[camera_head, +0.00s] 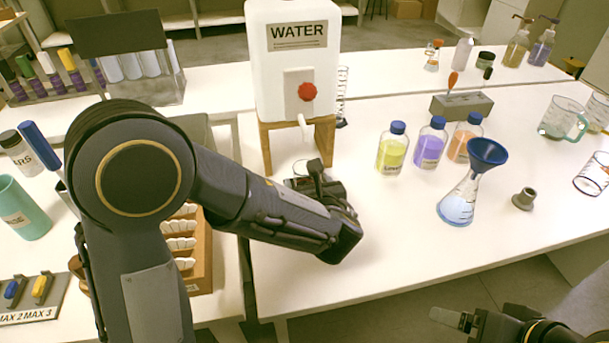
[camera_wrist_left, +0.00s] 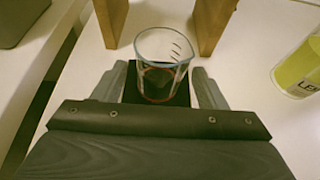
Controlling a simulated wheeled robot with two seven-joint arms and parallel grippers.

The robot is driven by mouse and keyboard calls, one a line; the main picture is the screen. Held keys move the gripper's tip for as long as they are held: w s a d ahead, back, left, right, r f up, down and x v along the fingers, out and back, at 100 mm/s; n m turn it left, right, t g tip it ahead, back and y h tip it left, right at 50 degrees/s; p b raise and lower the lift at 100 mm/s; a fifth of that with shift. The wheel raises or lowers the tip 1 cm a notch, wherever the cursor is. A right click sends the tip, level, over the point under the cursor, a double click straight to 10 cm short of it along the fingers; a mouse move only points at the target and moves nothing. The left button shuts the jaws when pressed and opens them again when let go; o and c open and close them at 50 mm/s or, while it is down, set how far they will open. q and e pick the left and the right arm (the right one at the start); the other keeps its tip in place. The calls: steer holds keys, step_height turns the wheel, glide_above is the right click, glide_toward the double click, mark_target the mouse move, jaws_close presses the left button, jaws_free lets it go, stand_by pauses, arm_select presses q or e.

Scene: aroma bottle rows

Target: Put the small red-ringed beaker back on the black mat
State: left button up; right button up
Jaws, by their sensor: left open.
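The small clear beaker (camera_wrist_left: 163,48) with a red ring near its base shows in the left wrist view. It looks upright over the black mat (camera_wrist_left: 130,88), apparently on it, though its base is partly hidden by my gripper. My left gripper (camera_wrist_left: 160,88) is open, one finger on each side of the beaker. In the head view my left gripper (camera_head: 318,185) is low in front of the water stand, and my arm mostly hides the beaker and mat. My right gripper (camera_head: 460,320) is at the bottom right, away from the beaker; its jaws are unclear.
The water tank (camera_head: 293,75) on its wooden stand (camera_head: 266,150) is just behind my left gripper. A yellow bottle (camera_head: 392,150), a purple bottle (camera_head: 430,145) and an orange bottle (camera_head: 464,138) stand to the right.

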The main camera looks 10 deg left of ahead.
arm_select(q)
steer(key=p+v, duration=0.1)
steer(key=v, duration=0.6)
steer(key=shift+s+d+r, duration=0.15)
steer(key=shift+s, duration=0.1)
